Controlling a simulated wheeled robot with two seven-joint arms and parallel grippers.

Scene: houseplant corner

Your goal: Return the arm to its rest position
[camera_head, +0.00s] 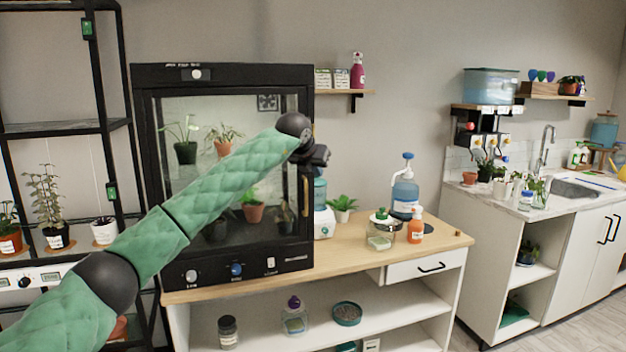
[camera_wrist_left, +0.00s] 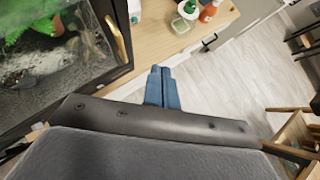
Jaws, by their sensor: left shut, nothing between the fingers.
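My left arm, in a green quilted sleeve, reaches in from the lower left in the head view and crosses in front of the glass cabinet (camera_head: 222,72). My left gripper (camera_head: 318,156) is at the arm's end, by the cabinet's right edge and above the wooden counter. In the left wrist view its blue fingers (camera_wrist_left: 163,88) are together with nothing between them, over the counter's front edge and the floor. The cabinet door is closed, and plants show behind its glass. My arm hides part of it. My right gripper is not in view.
A black shelf rack (camera_head: 65,130) with plants stands left. A sink counter (camera_head: 520,205) stands right, with open floor before it.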

